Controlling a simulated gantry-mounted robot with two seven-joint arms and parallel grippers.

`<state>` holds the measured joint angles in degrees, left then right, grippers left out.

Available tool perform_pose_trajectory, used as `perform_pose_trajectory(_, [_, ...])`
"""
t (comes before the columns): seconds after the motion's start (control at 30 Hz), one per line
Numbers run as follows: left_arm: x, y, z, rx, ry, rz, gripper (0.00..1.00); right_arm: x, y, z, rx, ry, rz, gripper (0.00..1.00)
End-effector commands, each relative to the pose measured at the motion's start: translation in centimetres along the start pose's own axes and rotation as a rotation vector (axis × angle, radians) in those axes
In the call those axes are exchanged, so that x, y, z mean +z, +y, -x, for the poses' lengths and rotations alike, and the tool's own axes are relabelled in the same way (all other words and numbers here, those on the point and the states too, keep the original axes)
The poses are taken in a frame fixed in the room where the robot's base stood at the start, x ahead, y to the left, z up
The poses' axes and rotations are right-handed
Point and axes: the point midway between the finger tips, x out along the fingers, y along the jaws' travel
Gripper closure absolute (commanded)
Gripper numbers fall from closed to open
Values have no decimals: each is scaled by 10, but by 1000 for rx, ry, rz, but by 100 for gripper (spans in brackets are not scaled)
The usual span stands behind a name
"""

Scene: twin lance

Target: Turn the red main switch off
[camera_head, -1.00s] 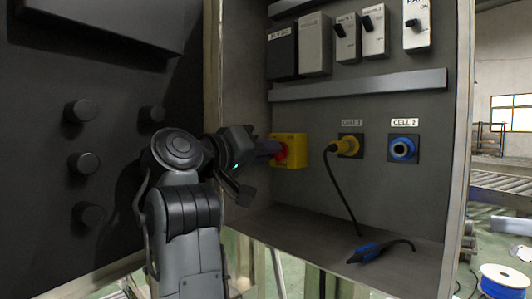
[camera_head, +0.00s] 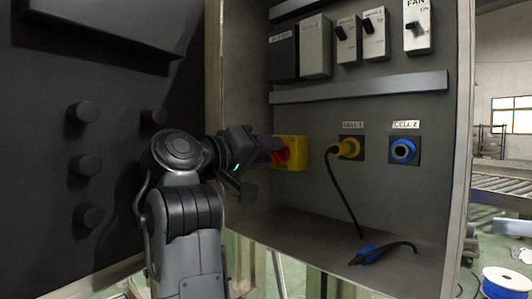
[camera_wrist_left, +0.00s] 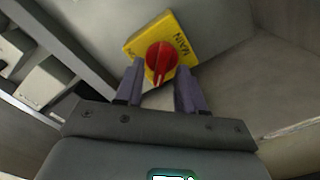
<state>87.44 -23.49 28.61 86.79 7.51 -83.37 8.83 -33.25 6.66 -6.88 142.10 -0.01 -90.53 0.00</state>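The red main switch (camera_head: 282,156) is a round red knob on a yellow plate (camera_head: 301,152) marked MAIN, low on the cabinet's back wall. In the left wrist view the red knob (camera_wrist_left: 161,57) shows with its grip ridge pointing toward my gripper. My left gripper (camera_head: 268,152) is in front of the switch and hides part of it. In the left wrist view my left gripper (camera_wrist_left: 160,73) has its fingers apart, one on each side of the knob's near part. I cannot tell whether they touch it. My right gripper is not in view.
A yellow plug (camera_head: 349,147) with a black cable sits in the CELL 1 socket. The blue CELL 2 socket (camera_head: 403,150) is to its right. A blue plug (camera_head: 370,254) lies on the cabinet floor. Breakers, including the FAN switch (camera_head: 417,30), are above a grey rail (camera_head: 360,86).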

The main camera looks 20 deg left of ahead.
Motion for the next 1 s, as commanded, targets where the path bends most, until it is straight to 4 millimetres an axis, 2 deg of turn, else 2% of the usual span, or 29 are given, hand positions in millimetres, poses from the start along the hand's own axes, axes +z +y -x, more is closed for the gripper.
perform_pose_trajectory(0.23, [0, -1, 0, -1, -1, 0, 62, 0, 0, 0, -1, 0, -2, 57])
perform_pose_trajectory(0.37, [0, 0, 8, -1, 0, -1, 62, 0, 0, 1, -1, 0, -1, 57])
perform_pose_trajectory(0.47, [0, 0, 19, -1, 1, -1, 62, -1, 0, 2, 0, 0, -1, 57])
perform_pose_trajectory(0.8, [-2, 1, 77, -1, 1, 0, 62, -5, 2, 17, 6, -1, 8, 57])
perform_pose_trajectory(1.0, [-1, 0, 100, -1, -1, 0, 62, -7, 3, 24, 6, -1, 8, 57])
